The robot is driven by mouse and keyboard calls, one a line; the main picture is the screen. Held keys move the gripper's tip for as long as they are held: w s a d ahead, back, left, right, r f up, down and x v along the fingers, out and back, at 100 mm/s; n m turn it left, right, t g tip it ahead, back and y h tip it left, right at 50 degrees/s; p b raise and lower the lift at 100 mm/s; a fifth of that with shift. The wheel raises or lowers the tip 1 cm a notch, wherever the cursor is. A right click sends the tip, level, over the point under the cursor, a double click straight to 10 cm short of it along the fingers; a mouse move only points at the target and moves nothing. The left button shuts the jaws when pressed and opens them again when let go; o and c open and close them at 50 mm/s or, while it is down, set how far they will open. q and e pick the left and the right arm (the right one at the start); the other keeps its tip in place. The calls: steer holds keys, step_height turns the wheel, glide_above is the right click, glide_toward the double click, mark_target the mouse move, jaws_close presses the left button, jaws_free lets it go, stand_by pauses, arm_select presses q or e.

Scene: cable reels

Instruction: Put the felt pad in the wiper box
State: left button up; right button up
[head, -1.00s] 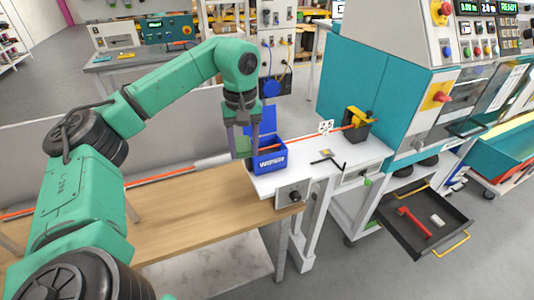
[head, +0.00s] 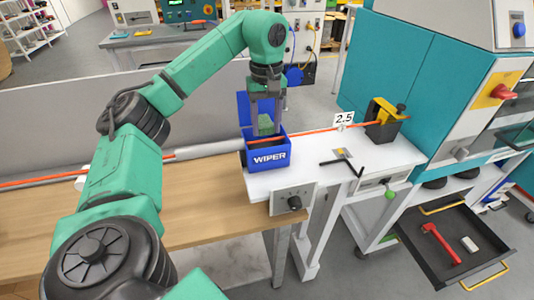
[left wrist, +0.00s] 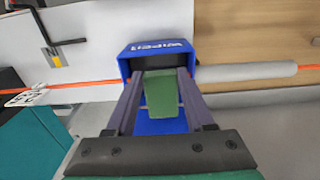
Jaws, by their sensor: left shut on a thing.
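The felt pad (head: 265,122) is a small green block between the fingers of my left gripper (head: 266,128). The gripper is shut on it. The pad also shows in the left wrist view (left wrist: 161,95). In the head view the gripper points down at the box opening, with the pad at or just above the rim. In the left wrist view the box (left wrist: 152,56) lies beyond the fingertips. My right gripper is not in view.
The box stands on a white bench top (head: 327,162) beside a wooden table (head: 205,205). An open drawer (head: 452,240) holds a red tool.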

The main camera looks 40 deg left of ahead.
mark_target(269, 133)
arm_select(q)
steer(key=f, duration=0.2)
steer(key=w+f, duration=0.1)
steer(key=f, duration=0.1)
steer(key=shift+f, duration=0.15)
steer(key=shift+s+f+p, duration=0.15)
steer(key=shift+f+p, duration=0.05)
steer(key=shift+f, duration=0.35)
steer(key=shift+s+f+p, duration=0.15)
steer(key=shift+f, duration=0.4)
steer(key=shift+w+f, duration=0.2)
steer(key=shift+f, duration=0.05)
steer(key=o, duration=1.3)
steer(key=shift+s, duration=0.1)
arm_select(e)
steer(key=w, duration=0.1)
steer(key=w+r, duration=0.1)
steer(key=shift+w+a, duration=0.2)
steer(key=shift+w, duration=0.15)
arm_select(q)
step_height(269, 133, up, 6)
steer(key=shift+r, duration=0.1)
step_height(269, 133, up, 6)
steer(key=shift+r+p, duration=0.1)
steer(key=shift+p, duration=1.1)
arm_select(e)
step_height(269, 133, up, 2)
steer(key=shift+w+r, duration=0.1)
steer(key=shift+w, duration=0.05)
